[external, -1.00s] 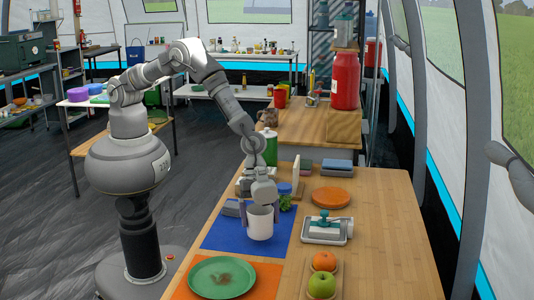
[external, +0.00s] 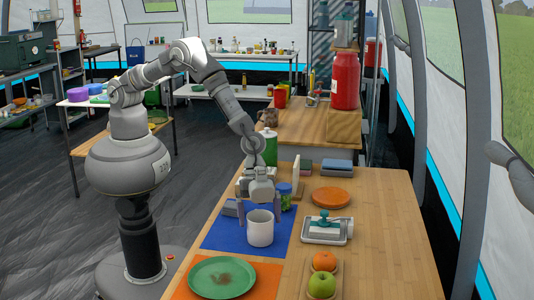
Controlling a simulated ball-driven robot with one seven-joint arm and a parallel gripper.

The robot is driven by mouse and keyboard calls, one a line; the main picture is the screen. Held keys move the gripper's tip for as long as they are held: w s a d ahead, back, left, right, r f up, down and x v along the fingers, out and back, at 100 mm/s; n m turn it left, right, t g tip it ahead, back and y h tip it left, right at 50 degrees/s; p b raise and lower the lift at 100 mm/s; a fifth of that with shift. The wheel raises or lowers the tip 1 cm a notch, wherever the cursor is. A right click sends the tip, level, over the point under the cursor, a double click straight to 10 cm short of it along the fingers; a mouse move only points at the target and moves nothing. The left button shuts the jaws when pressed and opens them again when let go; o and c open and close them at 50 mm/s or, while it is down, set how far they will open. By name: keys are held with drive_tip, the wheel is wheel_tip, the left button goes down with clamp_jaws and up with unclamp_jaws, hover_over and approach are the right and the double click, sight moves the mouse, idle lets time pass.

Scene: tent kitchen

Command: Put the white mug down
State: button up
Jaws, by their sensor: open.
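The white mug (external: 260,229) stands upright on the blue mat (external: 222,236) near the left side of the wooden table. My gripper (external: 259,211) is just above and behind the mug, with its fingers spread wide on either side of the rim. The gripper is open. The mug's base looks to rest on the mat.
A green plate (external: 221,277) on an orange mat is in front. An orange (external: 324,261) and a green apple (external: 321,284) lie on a small board. A grey tray (external: 327,232) and an orange disc (external: 331,196) are to the right. The table's right side is clear.

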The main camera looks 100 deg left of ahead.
drive_tip(key=p+v, duration=0.2)
drive_tip(key=v, duration=0.8)
drive_tip(key=shift+a, duration=0.1)
drive_tip(key=w+a+r+n+t, duration=0.1)
drive_tip(key=a+r+n+t, duration=0.3)
drive_tip(key=r, duration=0.9)
drive_tip(key=w+a+r+t, duration=0.15)
drive_tip(key=a+r, duration=0.35)
drive_tip(key=r, duration=0.9)
drive_tip(key=w+a+r+n+t, duration=0.1)
drive_tip(key=a+r+n+t, duration=0.3)
drive_tip(key=r, duration=0.9)
drive_tip(key=s+a+r+n+t+y, duration=0.1)
drive_tip(key=s+a+r, duration=0.3)
drive_tip(key=r, duration=0.5)
drive_tip(key=s+a+r+n+t+y, duration=0.1)
drive_tip(key=s+a+r+n+t, duration=0.1)
drive_tip(key=s+a+r, duration=0.2)
drive_tip(key=s+a+r+n+t+y, duration=0.1)
drive_tip(key=s+a+r, duration=0.3)
drive_tip(key=s+r, duration=0.5)
wheel_tip(320, 180, up, 6)
drive_tip(key=shift+a+f+n+y, duration=0.15)
drive_tip(key=shift+a+n+y, duration=0.15)
drive_tip(key=shift+n+y, duration=0.35)
drive_tip(key=shift+f, duration=0.1)
